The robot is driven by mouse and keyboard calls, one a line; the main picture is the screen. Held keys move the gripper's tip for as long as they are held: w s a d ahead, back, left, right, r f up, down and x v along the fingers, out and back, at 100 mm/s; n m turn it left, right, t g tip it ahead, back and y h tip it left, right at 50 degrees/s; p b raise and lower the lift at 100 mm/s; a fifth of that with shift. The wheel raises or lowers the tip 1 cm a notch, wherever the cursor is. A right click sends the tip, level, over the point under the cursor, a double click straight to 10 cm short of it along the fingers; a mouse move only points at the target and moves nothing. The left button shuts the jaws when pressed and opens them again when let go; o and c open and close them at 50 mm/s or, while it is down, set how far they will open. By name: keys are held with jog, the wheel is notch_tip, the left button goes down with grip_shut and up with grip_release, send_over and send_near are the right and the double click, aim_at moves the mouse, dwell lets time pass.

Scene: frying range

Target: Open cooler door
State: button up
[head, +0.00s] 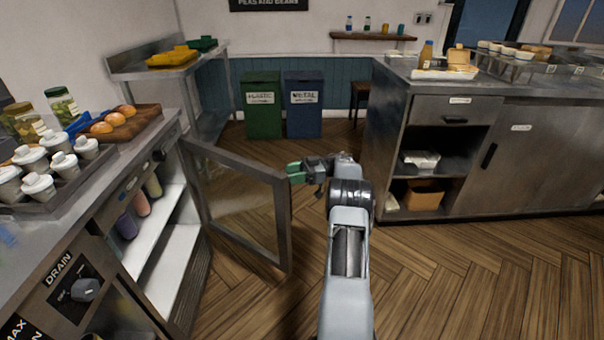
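The cooler (165,240) is under the counter at left, with white shelves and several coloured bottles showing inside. Its glass door (238,205) with a grey metal frame stands swung well out from the cabinet, hinged on the cooler's far side. My gripper (293,173) is at the free outer edge of the door, near its upper corner. Its green fingertips are beside or touching the frame; I cannot tell which. The gap between the fingers is too small and overlapped to judge.
A counter (385,150) with drawers and shelves stands at right. A green bin (262,110) and a blue bin (304,108) stand at the back wall. Wooden floor (440,280) is clear at front right. Cups and buns sit on the left counter.

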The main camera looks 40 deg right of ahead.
jog(key=s+a+r+p, duration=0.2)
jog(key=s+a+r, duration=0.3)
jog(key=s+r, duration=0.3)
jog(key=s, duration=0.3)
jog(key=shift+s+a+r, duration=0.25)
jog(key=shift+s+a, duration=0.05)
jog(key=shift+s, duration=0.1)
jog(key=shift+c, duration=0.2)
